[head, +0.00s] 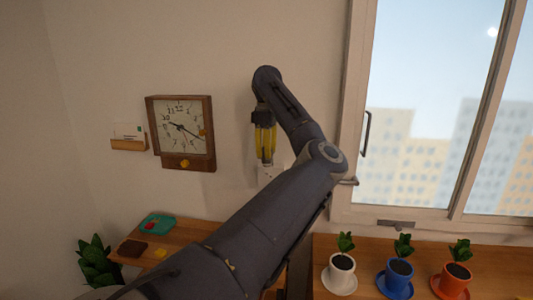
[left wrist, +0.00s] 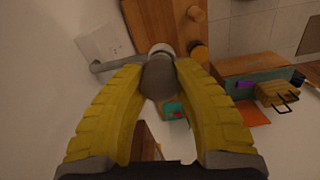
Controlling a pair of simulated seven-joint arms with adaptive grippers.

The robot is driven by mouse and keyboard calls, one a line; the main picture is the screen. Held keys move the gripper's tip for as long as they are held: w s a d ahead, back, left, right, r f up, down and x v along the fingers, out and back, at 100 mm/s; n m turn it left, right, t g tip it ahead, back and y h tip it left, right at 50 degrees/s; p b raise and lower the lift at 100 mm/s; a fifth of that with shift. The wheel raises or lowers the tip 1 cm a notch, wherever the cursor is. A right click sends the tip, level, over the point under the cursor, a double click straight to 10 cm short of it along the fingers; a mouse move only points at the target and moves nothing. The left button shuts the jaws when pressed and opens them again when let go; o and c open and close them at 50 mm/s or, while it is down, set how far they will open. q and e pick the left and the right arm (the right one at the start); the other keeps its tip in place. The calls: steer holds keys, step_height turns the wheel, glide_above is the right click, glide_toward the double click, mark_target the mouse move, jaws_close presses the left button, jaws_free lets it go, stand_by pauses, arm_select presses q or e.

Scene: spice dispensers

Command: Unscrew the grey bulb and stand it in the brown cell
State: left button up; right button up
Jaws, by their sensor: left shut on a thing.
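My left gripper (head: 266,158) points down by the wall in the head view, with yellow fingers. In the left wrist view, my left gripper (left wrist: 165,74) is shut on the grey bulb (left wrist: 158,82), a rounded grey thing between the fingertips. The bulb meets a pale round socket (left wrist: 161,49) on a grey wall arm (left wrist: 112,64); I cannot tell whether it is still threaded in. In the head view the bulb is not clear. A dark brown flat thing (head: 133,247) lies on the left shelf; I cannot tell whether it is the brown cell. My right gripper is not in view.
A wooden clock (head: 211,136) hangs left of my gripper. A teal tray (head: 146,232) stands on the left wooden shelf (head: 196,237). Potted plants in a white cup (head: 342,267), a blue cup (head: 398,276) and an orange cup (head: 452,283) stand below the window at right.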

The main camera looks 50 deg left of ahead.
arm_select(q)
steer(key=shift+r, duration=1.2)
stand_by(0.3)
steer(key=shift+s+r, duration=0.1)
steer(key=shift+r, duration=1.75)
